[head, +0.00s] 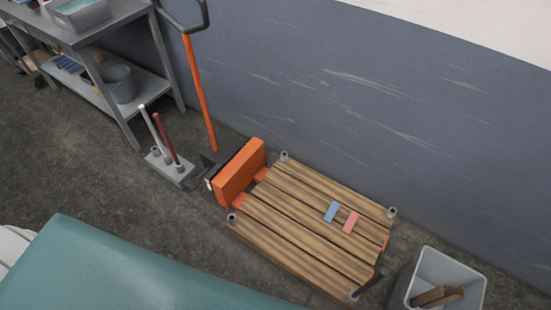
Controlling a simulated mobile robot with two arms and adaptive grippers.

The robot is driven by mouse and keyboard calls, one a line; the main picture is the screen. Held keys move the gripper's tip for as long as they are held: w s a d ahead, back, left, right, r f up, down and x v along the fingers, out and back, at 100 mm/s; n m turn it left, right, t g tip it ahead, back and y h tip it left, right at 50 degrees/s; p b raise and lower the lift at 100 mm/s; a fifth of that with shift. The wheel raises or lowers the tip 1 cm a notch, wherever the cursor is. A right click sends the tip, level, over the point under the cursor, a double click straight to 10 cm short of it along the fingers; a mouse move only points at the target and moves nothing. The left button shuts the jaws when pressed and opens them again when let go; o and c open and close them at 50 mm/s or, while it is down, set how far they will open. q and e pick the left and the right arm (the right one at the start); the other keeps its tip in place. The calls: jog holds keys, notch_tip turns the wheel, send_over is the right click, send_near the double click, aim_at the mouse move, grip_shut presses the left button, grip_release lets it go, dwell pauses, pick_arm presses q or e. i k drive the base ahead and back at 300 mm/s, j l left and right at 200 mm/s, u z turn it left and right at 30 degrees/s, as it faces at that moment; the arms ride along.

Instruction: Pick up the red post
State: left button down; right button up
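The red post (165,139) stands in a grey rack (184,182) on the floor at the left, leaning slightly in the picture. A whitish post (150,128) stands beside it in the same rack. The red post's lower end is hidden in the rack. Neither of my grippers is in view, and nothing is seen touching the red post.
Right of the rack is an orange pallet jack (240,172) under a wooden pallet (300,218) with grey corner sockets. A blue block (331,211) and a pink block (351,222) lie on it. A grey bin (437,266), metal shelf (142,93) and teal surface (110,270) surround open floor.

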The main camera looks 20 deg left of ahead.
aim_at(156, 115)
jog(key=k+j+u, duration=0.1)
jog(key=u, duration=1.35)
jog(key=k+j, duration=0.05)
